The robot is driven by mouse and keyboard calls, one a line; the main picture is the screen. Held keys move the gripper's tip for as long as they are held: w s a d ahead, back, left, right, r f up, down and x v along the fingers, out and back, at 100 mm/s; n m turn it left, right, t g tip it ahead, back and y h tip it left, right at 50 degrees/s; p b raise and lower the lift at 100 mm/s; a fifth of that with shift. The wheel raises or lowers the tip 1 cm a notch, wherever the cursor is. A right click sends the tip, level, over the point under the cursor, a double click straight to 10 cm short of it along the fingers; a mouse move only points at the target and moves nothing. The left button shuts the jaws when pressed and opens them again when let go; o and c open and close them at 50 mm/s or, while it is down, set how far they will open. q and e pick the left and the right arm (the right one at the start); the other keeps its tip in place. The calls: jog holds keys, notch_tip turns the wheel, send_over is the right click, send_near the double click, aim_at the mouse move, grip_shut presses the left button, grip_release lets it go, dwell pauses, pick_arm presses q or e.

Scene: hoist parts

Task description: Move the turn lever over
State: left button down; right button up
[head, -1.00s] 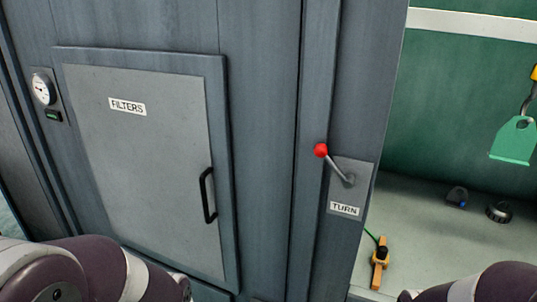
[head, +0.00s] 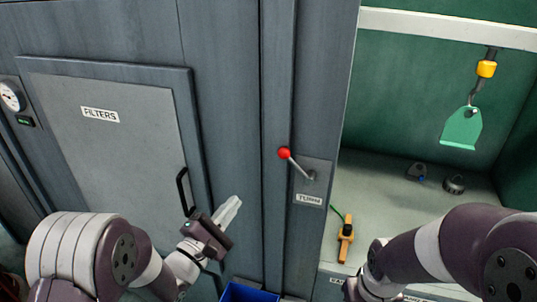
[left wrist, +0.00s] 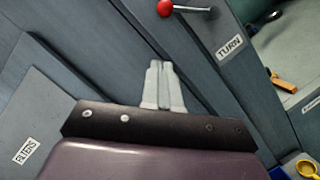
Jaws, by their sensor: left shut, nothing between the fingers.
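The turn lever (head: 298,166) is a short metal rod with a red ball knob (head: 284,153), fixed to a grey plate labelled TURN on the cabinet post. The rod slants up and left from its pivot. In the left wrist view the lever (left wrist: 190,9) lies at the top, beyond the fingertips. My left gripper (head: 232,204) is shut and empty, below and left of the knob and apart from it. It also shows in the left wrist view (left wrist: 161,64). My right arm shows at the lower right; its gripper fingers are not visible.
A FILTERS door (head: 105,150) with a black handle (head: 184,191) is left of the lever. Right is a green bay with a hanging green plate (head: 461,128), an orange-yellow pendant (head: 346,240) and small dark parts (head: 454,184). A blue bin (head: 250,292) sits below.

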pick_arm(q)
jog(key=p+x, duration=0.1)
jog(key=x, duration=0.3)
jog(key=r+p+x, duration=0.1)
jog(key=p+x, duration=0.1)
jog(key=x, duration=0.2)
jog(key=s+d+p+x, duration=0.1)
jog(key=p+x, duration=0.1)
jog(key=x, duration=0.2)
jog(key=shift+r, duration=0.2)
jog(key=shift+w+d+r+p, duration=0.1)
jog(key=shift+d+p, duration=0.1)
jog(key=shift+d, duration=0.1)
jog(key=shift+d+r+p, duration=0.15)
jog(key=shift+d+p, duration=0.05)
jog(key=shift+d, duration=0.15)
jog(key=shift+w, duration=0.1)
